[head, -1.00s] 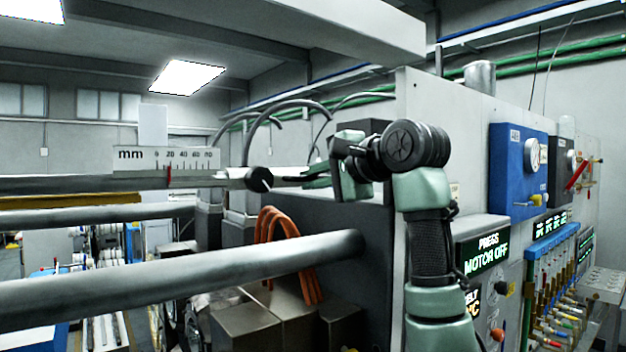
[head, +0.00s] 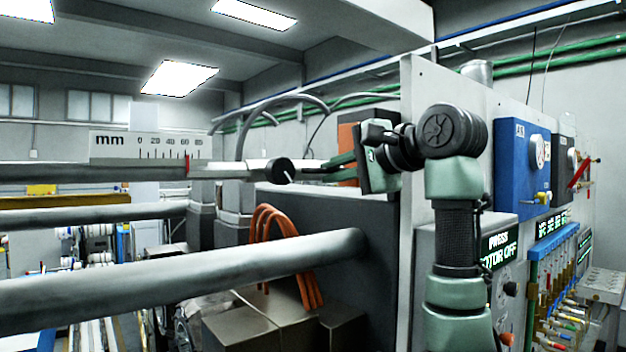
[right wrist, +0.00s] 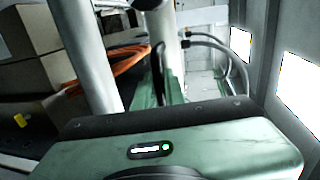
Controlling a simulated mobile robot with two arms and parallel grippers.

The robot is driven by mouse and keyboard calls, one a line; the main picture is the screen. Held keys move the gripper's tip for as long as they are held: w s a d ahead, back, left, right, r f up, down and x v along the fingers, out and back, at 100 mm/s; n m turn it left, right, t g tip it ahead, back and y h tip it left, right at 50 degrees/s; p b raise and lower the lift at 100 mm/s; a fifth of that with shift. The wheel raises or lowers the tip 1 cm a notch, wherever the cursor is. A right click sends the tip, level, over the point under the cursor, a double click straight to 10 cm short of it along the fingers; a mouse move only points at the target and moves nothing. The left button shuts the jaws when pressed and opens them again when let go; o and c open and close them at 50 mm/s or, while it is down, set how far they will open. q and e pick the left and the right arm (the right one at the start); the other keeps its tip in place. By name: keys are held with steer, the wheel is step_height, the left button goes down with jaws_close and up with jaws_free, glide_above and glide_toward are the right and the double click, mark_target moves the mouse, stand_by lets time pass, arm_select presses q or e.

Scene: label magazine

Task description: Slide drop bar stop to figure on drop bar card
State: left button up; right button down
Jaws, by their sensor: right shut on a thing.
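The drop bar stop shows in the head view as a pale sleeve with a black round knob (head: 284,171), on a grey horizontal bar. Its red pointer (head: 187,166) stands close to 60 on the white mm scale (head: 120,146). My right gripper (head: 318,170) reaches in from the right, shut on the stop at its knob end. In the right wrist view the green finger (right wrist: 173,92) partly hides the grip. I see no readable drop bar card. My left gripper is not in view.
Two thick grey rails (head: 180,270) run below the bar. Orange cables (head: 275,235) hang beside a dark cabinet. An orange panel (head: 347,146) is partly hidden behind my gripper. A panel with a blue box (head: 518,165) stands at right.

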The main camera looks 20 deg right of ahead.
steer(key=shift+w+d+f, duration=0.15)
steer(key=shift+w+d, duration=0.1)
steer(key=shift+d, duration=0.1)
steer(key=shift+s+a, duration=0.15)
steer(key=shift+a, duration=0.15)
steer(key=c, duration=1.5)
jaws_free()
steer(key=shift+s+a, duration=0.2)
steer(key=shift+a, duration=0.3)
steer(key=shift+d, duration=0.3)
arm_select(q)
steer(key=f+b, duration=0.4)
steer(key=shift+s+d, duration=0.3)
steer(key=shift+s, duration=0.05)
arm_select(e)
steer(key=v, duration=0.8)
steer(key=shift+a, duration=0.2)
